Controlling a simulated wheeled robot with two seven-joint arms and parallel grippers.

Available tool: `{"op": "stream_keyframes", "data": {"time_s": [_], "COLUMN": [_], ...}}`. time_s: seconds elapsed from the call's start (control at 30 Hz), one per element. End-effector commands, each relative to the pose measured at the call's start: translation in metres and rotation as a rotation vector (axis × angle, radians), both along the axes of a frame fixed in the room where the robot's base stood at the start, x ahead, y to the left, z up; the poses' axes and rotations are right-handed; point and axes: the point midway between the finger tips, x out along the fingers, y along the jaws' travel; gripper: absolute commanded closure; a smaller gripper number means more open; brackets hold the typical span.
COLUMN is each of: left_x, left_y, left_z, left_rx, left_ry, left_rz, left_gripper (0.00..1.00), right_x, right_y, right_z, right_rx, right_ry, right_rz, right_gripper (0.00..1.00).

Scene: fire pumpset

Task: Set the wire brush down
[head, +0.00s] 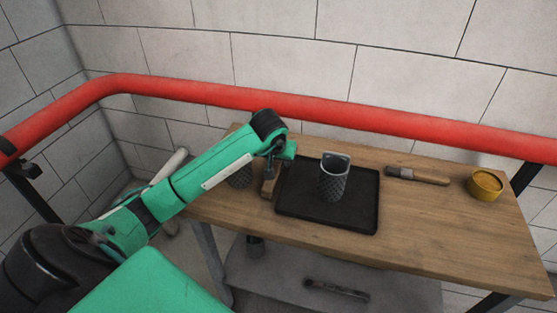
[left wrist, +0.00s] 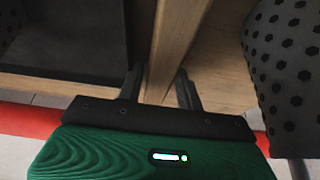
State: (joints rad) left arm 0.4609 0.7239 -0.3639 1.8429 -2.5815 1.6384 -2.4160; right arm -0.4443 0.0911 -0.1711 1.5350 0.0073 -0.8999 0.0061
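The wire brush (head: 268,187) shows as a brown wooden piece at the left end of the table, beside the tray's left edge. Its wooden handle (left wrist: 172,45) runs between the fingers in the left wrist view. My left gripper (head: 272,160) points down over the brush, and its fingers (left wrist: 160,88) appear closed on both sides of the handle. The bristles are hidden, and I cannot tell whether the brush touches the table (head: 430,220). My right gripper is out of view.
A black tray (head: 357,215) bears a grey perforated cup (head: 333,180). Another perforated cup (head: 240,177) stands left of the brush. A wooden-handled brush (head: 417,175) and yellow tin (head: 486,186) lie right. A red pipe (head: 330,109) runs behind; the table's front right is clear.

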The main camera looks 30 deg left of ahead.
Motion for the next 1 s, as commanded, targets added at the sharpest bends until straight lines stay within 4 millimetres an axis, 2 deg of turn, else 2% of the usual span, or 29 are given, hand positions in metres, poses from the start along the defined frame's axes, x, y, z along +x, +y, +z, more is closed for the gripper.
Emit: {"op": "stream_keyframes", "data": {"time_s": [0.37, 0.5, 0.8, 1.0], "left_x": [0.000, -0.008, -0.035, -0.046], "left_y": [0.000, -0.002, -0.011, -0.015], "left_z": [0.003, 0.026, 0.084, 0.106], "left_rx": [-0.001, 0.004, 0.004, 0.001], "left_ry": [0.001, -0.005, -0.004, -0.002], "left_rz": [0.000, -0.001, -0.001, 0.000], "left_gripper": [0.64, 0.64, 0.64, 0.64], "right_x": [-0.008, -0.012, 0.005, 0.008], "right_y": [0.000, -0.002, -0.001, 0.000], "right_z": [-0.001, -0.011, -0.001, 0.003], "right_rx": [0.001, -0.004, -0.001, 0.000], "right_ry": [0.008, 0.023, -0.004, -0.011], "right_rz": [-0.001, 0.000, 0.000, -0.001], "right_gripper": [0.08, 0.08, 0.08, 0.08]}}
